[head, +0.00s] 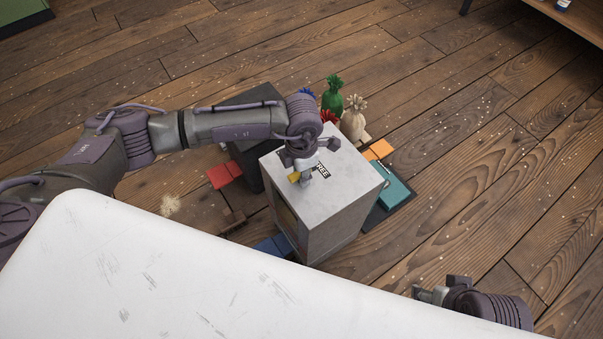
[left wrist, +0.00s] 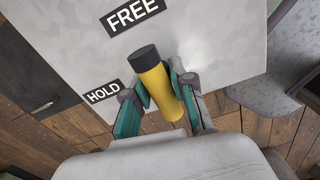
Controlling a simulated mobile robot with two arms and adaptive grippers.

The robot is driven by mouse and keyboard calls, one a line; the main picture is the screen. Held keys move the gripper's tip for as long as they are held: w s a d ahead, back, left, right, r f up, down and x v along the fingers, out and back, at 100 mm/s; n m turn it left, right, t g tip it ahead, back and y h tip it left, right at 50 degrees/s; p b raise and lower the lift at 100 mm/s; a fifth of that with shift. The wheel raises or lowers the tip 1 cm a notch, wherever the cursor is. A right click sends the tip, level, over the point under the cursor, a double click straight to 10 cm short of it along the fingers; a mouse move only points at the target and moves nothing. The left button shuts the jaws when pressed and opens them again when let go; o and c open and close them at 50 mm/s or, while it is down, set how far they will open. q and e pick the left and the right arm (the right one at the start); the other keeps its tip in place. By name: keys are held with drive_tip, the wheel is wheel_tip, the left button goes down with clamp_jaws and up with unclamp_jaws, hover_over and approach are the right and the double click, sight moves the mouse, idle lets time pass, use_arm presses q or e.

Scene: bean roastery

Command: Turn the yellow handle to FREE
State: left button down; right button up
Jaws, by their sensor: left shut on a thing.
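The yellow handle (head: 294,177) sits on top of a pale grey box (head: 345,190). In the left wrist view the yellow handle (left wrist: 158,88) has a black end cap, which lies between the FREE label (left wrist: 132,15) and the HOLD label (left wrist: 103,92). My left gripper (head: 302,174) reaches over the box from the left and is shut on the handle; its teal-lined fingers (left wrist: 163,100) stand on either side of it. The handle's base is hidden. My right gripper (head: 430,292) is at the lower right, away from the box, its opening unclear.
A dark box (head: 245,135) stands behind the grey box. Green (head: 333,95) and beige (head: 353,118) tied bags stand at the back. A teal item (head: 392,187) lies on a dark mat at the right. A white surface (head: 200,270) fills the front.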

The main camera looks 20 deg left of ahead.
use_arm(q)
drive_tip(key=shift+m, duration=0.4)
drive_tip(key=c, duration=0.9)
unclamp_jaws()
wheel_tip(320, 180, up, 12)
drive_tip(key=shift+r, duration=0.1)
